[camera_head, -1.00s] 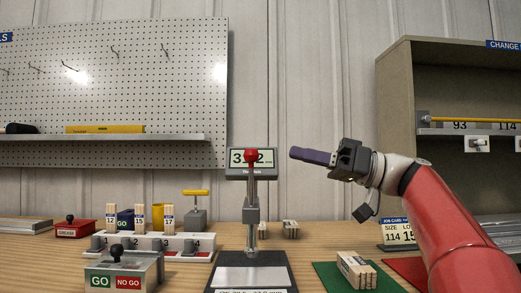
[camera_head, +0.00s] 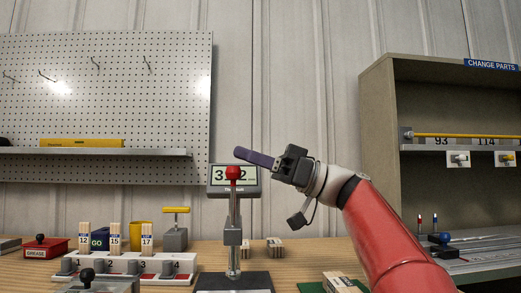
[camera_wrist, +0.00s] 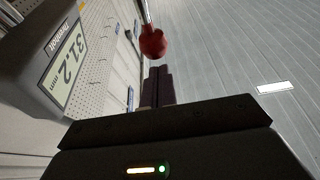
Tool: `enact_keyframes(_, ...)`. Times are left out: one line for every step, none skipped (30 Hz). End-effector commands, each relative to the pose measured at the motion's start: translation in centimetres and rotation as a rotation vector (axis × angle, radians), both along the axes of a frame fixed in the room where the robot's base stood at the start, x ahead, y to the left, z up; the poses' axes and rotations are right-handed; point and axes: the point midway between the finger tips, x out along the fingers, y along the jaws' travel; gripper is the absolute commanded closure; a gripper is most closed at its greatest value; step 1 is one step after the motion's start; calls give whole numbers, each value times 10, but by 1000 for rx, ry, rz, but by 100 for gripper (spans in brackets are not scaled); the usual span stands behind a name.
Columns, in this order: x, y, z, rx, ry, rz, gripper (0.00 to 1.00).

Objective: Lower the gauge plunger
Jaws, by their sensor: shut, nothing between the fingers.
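The gauge stands on the bench with a grey display (camera_head: 218,179), a red ball knob (camera_head: 233,173) on its plunger and a grey post (camera_head: 233,236). In the wrist view the display (camera_wrist: 66,62) reads 31.2 mm. My gripper (camera_head: 240,153) is shut and empty, its dark purple fingers pointing left. In the wrist view the red knob (camera_wrist: 153,43) is just beyond the fingertips. I cannot tell whether they touch it.
A stick bundle (camera_head: 340,281) sits on a green mat at right. A shelf cabinet (camera_head: 376,130) stands further right.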

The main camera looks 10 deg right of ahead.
Motion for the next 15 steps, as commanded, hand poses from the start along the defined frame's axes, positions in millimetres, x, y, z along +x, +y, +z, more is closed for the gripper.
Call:
enact_keyframes(-1,0,-5,0,0,1,100)
enact_keyframes(-1,0,-7,0,0,1,100)
enact_keyframes(-1,0,-9,0,0,1,100)
enact_keyframes(-1,0,-10,0,-2,2,100)
enact_keyframes(-1,0,-10,0,-2,2,100)
enact_keyframes(-1,0,-11,0,-2,2,100)
enact_keyframes(-1,0,-11,0,-2,2,100)
enact_keyframes(-1,0,-11,0,-2,2,100)
enact_keyframes(-1,0,-11,0,-3,1,100)
enact_keyframes(-1,0,-11,0,-2,2,100)
enact_keyframes(-1,0,-11,0,-2,2,100)
enact_keyframes(-1,0,-11,0,-2,2,100)
enact_keyframes(-1,0,-11,0,-2,2,100)
enact_keyframes(-1,0,-11,0,-2,2,100)
enact_keyframes(-1,0,-11,0,-2,2,100)
